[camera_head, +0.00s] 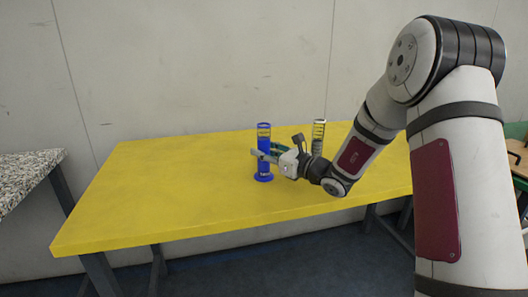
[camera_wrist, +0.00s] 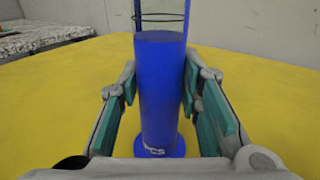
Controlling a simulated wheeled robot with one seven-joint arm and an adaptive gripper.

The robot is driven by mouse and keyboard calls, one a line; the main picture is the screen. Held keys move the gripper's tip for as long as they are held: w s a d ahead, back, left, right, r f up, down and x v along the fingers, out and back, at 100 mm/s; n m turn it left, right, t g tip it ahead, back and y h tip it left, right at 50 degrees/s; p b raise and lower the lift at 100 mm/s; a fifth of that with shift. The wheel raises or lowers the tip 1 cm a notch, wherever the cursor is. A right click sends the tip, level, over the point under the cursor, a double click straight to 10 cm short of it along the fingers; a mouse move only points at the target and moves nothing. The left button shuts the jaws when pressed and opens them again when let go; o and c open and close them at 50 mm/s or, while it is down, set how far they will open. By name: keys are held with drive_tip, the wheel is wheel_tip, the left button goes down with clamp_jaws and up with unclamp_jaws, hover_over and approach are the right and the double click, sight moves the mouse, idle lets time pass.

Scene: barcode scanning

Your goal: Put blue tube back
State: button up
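The blue tube (camera_head: 264,168) stands upright on its round foot on the yellow table (camera_head: 160,190), with a clear section on top. It also shows large in the middle of the wrist view (camera_wrist: 160,95). My gripper (camera_head: 268,155) reaches in low from the right. Its two teal-padded fingers (camera_wrist: 160,100) lie on either side of the tube, and a gap shows on the left. On the right, the finger sits very close to the tube, and contact there is unclear. The gripper looks open around the tube.
A second, grey-clear cylinder (camera_head: 318,138) stands behind and to the right of my gripper. A wall is behind the table. A speckled table (camera_head: 28,178) stands at the left. The left half of the yellow table is clear.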

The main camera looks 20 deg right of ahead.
drive_tip(key=shift+o, duration=1.1)
drive_tip(key=shift+r, duration=0.15)
